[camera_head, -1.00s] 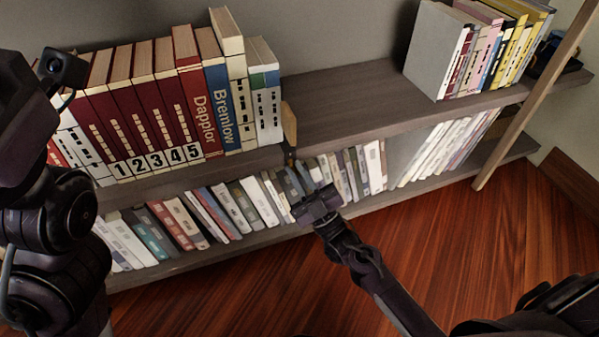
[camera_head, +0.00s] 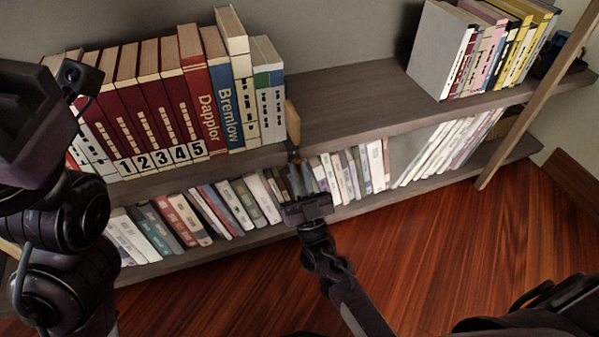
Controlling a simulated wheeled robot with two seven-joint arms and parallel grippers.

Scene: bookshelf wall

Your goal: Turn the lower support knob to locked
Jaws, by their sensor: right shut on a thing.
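The lower support knob is a small dark part (camera_head: 294,155) at the shelf's front edge, just under a light wooden upright piece (camera_head: 292,122). My right gripper (camera_head: 297,178) reaches up from below with its fingers at this part. It is shut on what seems to be the knob; the fingers and the dark shelf edge hide most of it. The knob's turned position and any locked mark are too small to tell. My left arm fills the left edge of the head view, and its fingertips cannot be made out.
Red numbered volumes (camera_head: 140,115) and a blue book (camera_head: 224,105) stand on the upper shelf (camera_head: 350,105), left of the wooden piece. The upper shelf's middle is bare. Lower-shelf books (camera_head: 350,170) stand close around my right gripper. A wooden post (camera_head: 530,100) stands at the right.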

